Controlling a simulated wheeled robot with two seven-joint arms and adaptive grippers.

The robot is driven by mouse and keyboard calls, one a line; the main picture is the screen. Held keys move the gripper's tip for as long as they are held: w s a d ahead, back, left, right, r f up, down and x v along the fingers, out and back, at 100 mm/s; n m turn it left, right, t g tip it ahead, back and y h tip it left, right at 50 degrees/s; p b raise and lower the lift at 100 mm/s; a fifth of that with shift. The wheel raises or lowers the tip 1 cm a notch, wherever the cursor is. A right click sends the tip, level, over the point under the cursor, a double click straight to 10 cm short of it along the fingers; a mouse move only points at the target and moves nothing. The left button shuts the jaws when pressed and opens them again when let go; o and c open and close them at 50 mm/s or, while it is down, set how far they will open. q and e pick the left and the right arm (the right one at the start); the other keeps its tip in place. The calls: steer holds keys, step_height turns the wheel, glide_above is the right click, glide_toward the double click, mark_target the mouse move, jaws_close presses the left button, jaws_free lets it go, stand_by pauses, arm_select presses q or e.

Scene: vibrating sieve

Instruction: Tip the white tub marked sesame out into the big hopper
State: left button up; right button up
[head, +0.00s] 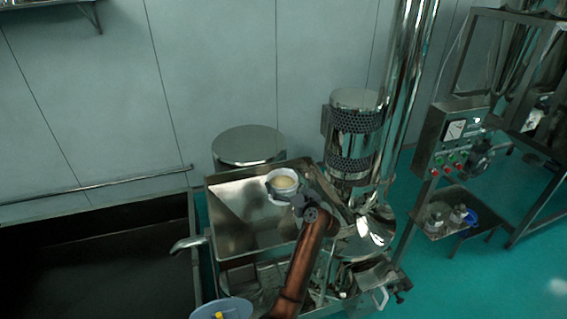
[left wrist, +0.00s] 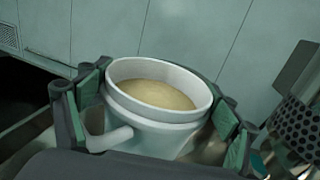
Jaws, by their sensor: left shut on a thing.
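The white tub (head: 284,181) is held over the big steel hopper (head: 235,215), towards its right side. In the left wrist view the tub (left wrist: 140,125) has a round open mouth, a handle at the left and pale tan contents (left wrist: 160,94). It looks close to upright. Any sesame marking is out of sight. My left gripper (head: 287,199) is shut around the tub, and its green-padded fingers (left wrist: 152,112) show on both sides of it in the left wrist view. My right gripper is not in view.
A steel cylinder with perforated bands (head: 355,135) and a tall shiny pipe stand right of the hopper. A control box (head: 455,135) and a small shelf (head: 445,222) are further right. A dark basin (head: 95,250) lies at left. A round-topped drum (head: 248,145) stands behind.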

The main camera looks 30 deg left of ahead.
arm_select(q)
steer(key=shift+w+a+r, duration=0.2)
steer(key=shift+w+r, duration=0.5)
steer(key=shift+w, duration=0.1)
steer(key=shift+s+a+g, duration=0.3)
steer(key=shift+a, duration=0.05)
steer(key=shift+r+m+p, duration=0.1)
steer(key=shift+m+p, duration=0.3)
steer(key=shift+p, duration=0.6)
steer(key=shift+m+p, duration=1.1)
steer(key=shift+p, duration=0.25)
steer(key=shift+d+m+p, duration=0.1)
steer(key=shift+m+p, duration=0.8)
steer(key=shift+p, duration=0.25)
steer(key=shift+m, duration=0.3)
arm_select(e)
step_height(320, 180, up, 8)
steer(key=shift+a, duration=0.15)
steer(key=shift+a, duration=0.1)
arm_select(q)
steer(key=shift+p, duration=0.3)
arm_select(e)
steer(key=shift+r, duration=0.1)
